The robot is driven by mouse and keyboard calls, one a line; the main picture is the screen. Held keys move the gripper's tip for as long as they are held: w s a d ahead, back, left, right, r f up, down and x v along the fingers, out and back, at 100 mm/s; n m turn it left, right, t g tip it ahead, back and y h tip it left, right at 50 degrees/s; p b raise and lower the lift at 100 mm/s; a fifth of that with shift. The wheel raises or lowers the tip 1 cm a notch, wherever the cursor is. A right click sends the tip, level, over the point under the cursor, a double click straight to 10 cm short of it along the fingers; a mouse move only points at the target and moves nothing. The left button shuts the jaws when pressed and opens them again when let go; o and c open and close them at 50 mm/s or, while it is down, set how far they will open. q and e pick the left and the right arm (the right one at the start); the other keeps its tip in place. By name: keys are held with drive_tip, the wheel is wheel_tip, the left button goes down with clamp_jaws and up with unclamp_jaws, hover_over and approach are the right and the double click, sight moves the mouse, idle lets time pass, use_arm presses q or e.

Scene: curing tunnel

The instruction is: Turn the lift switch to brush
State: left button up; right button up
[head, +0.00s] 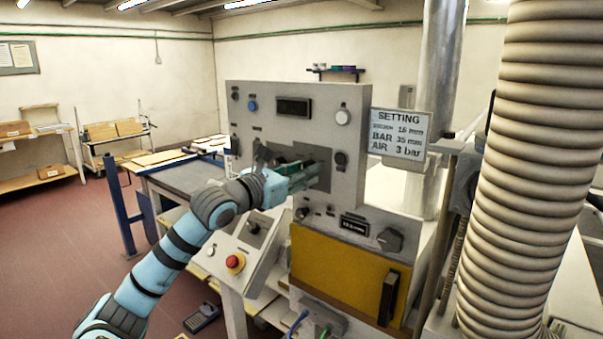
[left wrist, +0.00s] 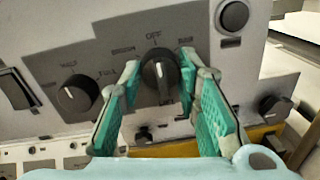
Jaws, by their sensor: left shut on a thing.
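The switch's ridge stands roughly upright in the picture. My left gripper (left wrist: 160,66) has its green-padded fingers on both sides of this switch and is shut on it. In the head view my left gripper (head: 308,174) reaches the front of the grey control panel (head: 310,133) and hides the switch. My right gripper is not in view.
A second black knob (left wrist: 77,94) is left of the switch, and a round black button (left wrist: 232,16) is upper right. A red emergency stop (head: 235,262) is on the sloped box below my arm. A ribbed hose (head: 533,150) stands at right. A setting sign (head: 398,133) hangs beside the panel.

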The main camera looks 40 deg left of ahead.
use_arm(q)
drive_tip(key=shift+d+f+n+b, duration=0.1)
drive_tip(key=shift+n+b, duration=2.3)
drive_tip(key=shift+n, duration=0.3)
drive_tip(key=shift+f+n+b, duration=0.1)
drive_tip(key=shift+n+b, duration=2.25)
drive_tip(key=shift+n, duration=0.35)
drive_tip(key=shift+r, duration=0.15)
drive_tip(key=o, duration=0.8)
drive_tip(key=shift+t, duration=0.3)
drive_tip(key=o, duration=0.4)
drive_tip(key=shift+s, duration=0.2)
drive_tip(key=shift+c, duration=0.2)
